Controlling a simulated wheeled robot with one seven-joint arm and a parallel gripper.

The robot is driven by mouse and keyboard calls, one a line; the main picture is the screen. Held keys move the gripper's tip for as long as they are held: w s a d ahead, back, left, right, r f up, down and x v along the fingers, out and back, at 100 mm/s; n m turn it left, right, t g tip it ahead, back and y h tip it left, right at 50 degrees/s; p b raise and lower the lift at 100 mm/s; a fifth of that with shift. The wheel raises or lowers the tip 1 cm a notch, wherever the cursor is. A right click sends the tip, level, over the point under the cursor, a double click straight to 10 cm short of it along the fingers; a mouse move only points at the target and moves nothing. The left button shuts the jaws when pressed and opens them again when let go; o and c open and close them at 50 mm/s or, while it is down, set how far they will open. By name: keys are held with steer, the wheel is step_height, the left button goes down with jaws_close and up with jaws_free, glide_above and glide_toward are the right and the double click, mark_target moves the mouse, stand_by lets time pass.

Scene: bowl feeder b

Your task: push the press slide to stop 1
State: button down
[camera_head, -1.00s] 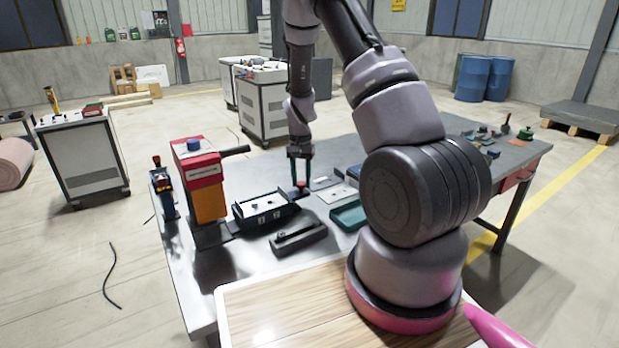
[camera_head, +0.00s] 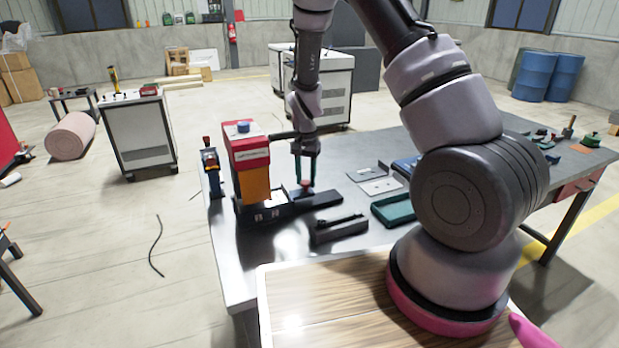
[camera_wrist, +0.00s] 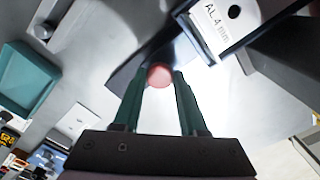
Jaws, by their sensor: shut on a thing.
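The press (camera_head: 250,165), red on top with an orange front and a blue cap, stands at the left of the table. Its dark slide (camera_head: 268,212) sits low at the press, partly under the orange front, on a black rail that runs out to the right (camera_head: 322,198). My gripper (camera_head: 305,182) points down and is shut on a red knob (camera_wrist: 159,75) at the slide's right end. In the wrist view the knob sits between the green fingertips, beside a pale plate (camera_wrist: 225,18) marked "AL 4 mm". I cannot make out which stop is stop 1.
A dark grey block (camera_head: 338,229) lies in front of the rail. A green tray (camera_head: 393,210) and flat pale plates (camera_head: 380,186) lie to the right. Bare table (camera_head: 265,262) lies in front.

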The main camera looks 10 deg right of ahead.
steer(key=shift+c, duration=2.3)
jaws_free()
